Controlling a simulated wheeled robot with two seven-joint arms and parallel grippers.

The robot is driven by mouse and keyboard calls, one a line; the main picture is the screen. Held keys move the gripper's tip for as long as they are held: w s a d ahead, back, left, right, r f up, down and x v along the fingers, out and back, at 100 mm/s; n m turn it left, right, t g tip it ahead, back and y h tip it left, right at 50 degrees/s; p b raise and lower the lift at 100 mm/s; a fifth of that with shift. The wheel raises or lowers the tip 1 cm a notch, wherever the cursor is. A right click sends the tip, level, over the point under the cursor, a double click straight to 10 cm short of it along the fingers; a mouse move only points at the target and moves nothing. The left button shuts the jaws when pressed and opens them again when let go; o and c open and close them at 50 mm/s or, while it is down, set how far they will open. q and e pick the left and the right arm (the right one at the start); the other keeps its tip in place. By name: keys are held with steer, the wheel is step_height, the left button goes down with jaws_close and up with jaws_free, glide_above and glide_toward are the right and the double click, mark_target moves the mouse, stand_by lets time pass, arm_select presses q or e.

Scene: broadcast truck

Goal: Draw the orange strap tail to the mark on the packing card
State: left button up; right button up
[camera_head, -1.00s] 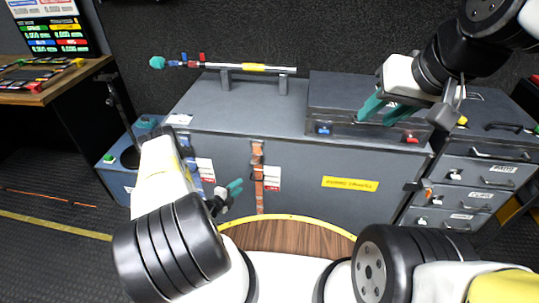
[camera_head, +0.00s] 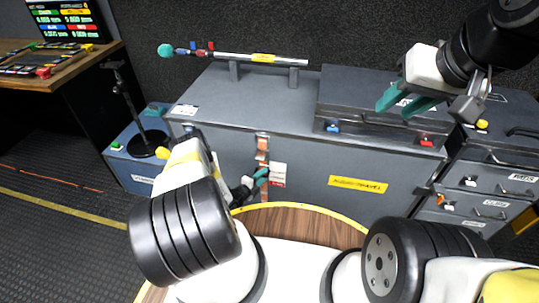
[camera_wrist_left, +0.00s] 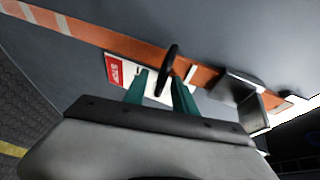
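The orange strap (camera_head: 262,146) hangs down the front of the grey case; it crosses the left wrist view (camera_wrist_left: 100,38) diagonally through a dark metal buckle (camera_wrist_left: 240,92). The packing card (camera_head: 278,176), white with a red band, is on the case front beside the strap; it is partly hidden behind a finger in the left wrist view (camera_wrist_left: 118,70). My left gripper (camera_head: 262,177) is at the strap, its teal fingers (camera_wrist_left: 160,88) apart. A black loop (camera_wrist_left: 169,66) stands out from the strap between them; contact is unclear. My right gripper (camera_head: 405,104) is open and empty above the case's right side.
A rod with a teal end (camera_head: 262,60) rests on brackets on the case top. A lidded box (camera_head: 350,95) lies below my right gripper. Drawers (camera_head: 490,180) stand at right, a black stand (camera_head: 145,145) at left. A round wooden top (camera_head: 300,222) is in front.

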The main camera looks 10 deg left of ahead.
arm_select(q)
jaws_close()
steer(key=shift+s+f, duration=0.15)
stand_by(1.3)
